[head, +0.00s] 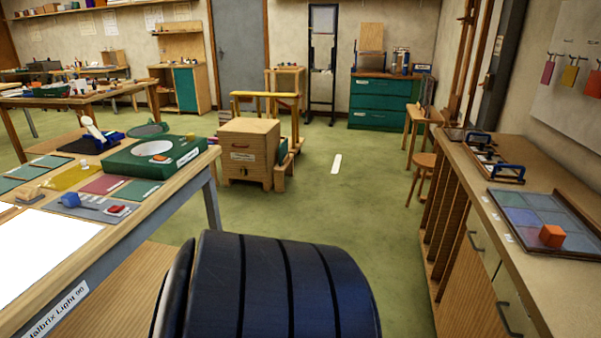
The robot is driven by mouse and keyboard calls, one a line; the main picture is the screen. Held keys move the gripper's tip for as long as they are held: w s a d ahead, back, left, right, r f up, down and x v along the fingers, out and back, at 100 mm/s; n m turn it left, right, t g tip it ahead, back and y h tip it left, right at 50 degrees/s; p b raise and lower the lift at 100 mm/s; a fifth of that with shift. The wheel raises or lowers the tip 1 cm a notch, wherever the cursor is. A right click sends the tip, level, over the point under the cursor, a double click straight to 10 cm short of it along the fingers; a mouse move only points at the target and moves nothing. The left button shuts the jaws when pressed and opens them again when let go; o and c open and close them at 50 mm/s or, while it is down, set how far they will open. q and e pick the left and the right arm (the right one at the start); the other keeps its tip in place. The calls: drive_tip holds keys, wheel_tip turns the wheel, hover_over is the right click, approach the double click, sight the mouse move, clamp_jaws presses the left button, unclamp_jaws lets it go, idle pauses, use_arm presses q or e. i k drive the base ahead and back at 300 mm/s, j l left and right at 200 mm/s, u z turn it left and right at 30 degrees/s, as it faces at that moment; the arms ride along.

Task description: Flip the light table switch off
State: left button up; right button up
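The light table's white panel (42,248) glows brightly at the left edge of the head view. Neither of my grippers is in view.
A green box-shaped machine (127,163) stands on the table's far end, with coloured glass sheets nearer. A wooden cabinet (248,150) stands beyond. The right-hand counter holds a glass panel (530,217) with an orange block (552,236). Green floor (345,205) between is open.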

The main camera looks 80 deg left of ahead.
sight(115, 209)
drive_tip(key=u, duration=4)
drive_tip(key=i+j+z, duration=0.3)
drive_tip(key=i, duration=0.2)
drive_tip(key=i+j+z, duration=0.25)
drive_tip(key=i, duration=0.25)
